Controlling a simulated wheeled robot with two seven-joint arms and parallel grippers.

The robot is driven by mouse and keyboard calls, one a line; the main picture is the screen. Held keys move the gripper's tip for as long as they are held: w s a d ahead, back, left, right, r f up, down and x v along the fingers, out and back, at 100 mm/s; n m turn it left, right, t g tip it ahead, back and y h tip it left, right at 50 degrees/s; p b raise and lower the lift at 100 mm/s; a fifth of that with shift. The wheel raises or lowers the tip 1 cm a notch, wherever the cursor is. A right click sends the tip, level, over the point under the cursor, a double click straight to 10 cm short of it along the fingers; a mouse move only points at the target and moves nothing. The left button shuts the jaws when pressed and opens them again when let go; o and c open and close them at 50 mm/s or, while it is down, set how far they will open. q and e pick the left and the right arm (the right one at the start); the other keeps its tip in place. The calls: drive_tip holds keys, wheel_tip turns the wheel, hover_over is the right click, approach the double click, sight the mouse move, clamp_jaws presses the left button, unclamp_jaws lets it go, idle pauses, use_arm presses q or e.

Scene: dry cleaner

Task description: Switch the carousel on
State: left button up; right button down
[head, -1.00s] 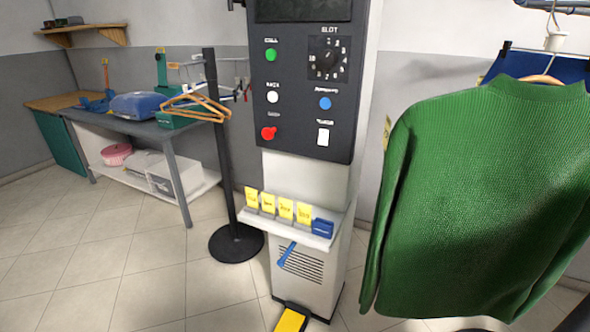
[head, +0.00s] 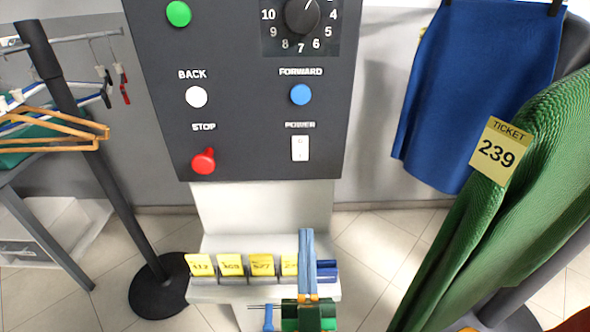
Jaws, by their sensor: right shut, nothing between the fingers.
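The carousel's dark control panel (head: 245,130) fills the upper middle of the head view. Its white POWER switch (head: 300,149) is at the lower right, under the blue FORWARD button (head: 301,95); I cannot tell which way it is set. A white BACK button (head: 196,97) and a red STOP button (head: 203,162) are on the left. My right gripper (head: 306,232) points up from the bottom, its blue fingers shut and empty. In the picture its tips are below the POWER switch, apart from it, and it covers part of the ticket shelf. My left gripper is out of view.
The ticket shelf (head: 215,292) holds several yellow tickets below the panel. A green sweater (head: 540,170) with ticket 239 and a blue skirt (head: 475,90) hang at the right. A black stand (head: 160,290) and hangers (head: 60,130) are at the left.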

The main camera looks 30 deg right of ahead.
sight(300, 151)
drive_tip(key=p+x, duration=0.1)
drive_tip(key=x, duration=0.3)
drive_tip(key=w+f+p+x, duration=0.1)
drive_tip(key=x, duration=0.3)
drive_tip(key=f+p+x, duration=0.1)
drive_tip(key=p+x, duration=0.1)
drive_tip(key=x, duration=0.2)
drive_tip(key=shift+w+d+r, duration=0.1)
drive_tip(key=shift+w+d, duration=0.15)
drive_tip(key=shift+w, duration=0.25)
drive_tip(key=shift+w+d, duration=0.35)
drive_tip(key=shift+w, duration=0.15)
drive_tip(key=shift+s, duration=0.1)
